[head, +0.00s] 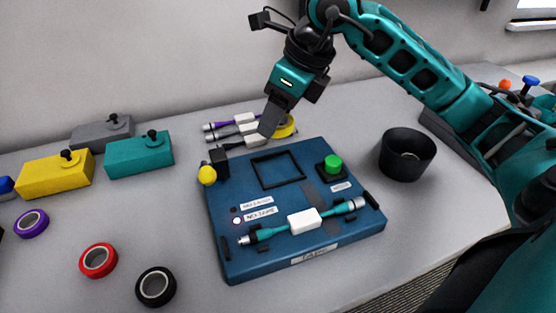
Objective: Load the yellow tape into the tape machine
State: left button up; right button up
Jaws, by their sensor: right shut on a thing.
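The yellow tape (286,127) shows as a partial ring behind the fingers of my right gripper (270,121), which hide part of it. My right gripper comes down from above and is shut on the tape, just behind the back edge of the tape machine. The tape machine (231,258) is a blue panel with an empty-looking square black frame, a green button (333,164) and a yellow-knobbed lever (207,175) at its left. Labels read "NO TAPE" and, less clearly, "NO CABLE". A teal cable with a white block (304,221) lies across its front. My left gripper is out of view.
Purple (45,217), red (112,263) and black (171,291) tapes lie on the left of the table. Yellow (50,179), teal (138,159) and grey boxes stand at the back left. Several cables lie behind the machine. A black cup (391,167) stands right of it.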

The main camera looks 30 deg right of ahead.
aim_at(271, 168)
notch_tip(271, 168, down, 10)
jog(key=shift+r+b, duration=0.15)
jog(key=shift+b, duration=0.45)
jog(key=o, duration=0.8)
jog(key=shift+c, duration=0.2)
